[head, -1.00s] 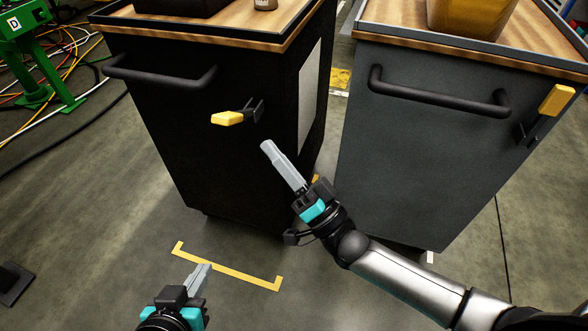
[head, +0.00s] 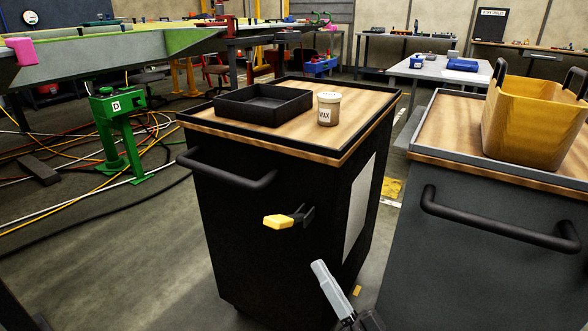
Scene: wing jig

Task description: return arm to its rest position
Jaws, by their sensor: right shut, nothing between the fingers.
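My right gripper (head: 322,277) shows at the bottom of the head view, in front of the black cart (head: 240,235). Its grey fingers are together with nothing between them, and they point up and to the left. It is below and to the right of the yellow-tipped lever (head: 279,221) on the cart's front and looks apart from it. Most of the right arm is below the picture. My left gripper is out of view.
The black cart carries a black tray (head: 262,104) and a jar marked WAX (head: 329,109). A grey cart (head: 480,250) with a yellow bin (head: 535,118) stands at right. Cables (head: 75,165) lie on the floor at left near a green stand (head: 122,140).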

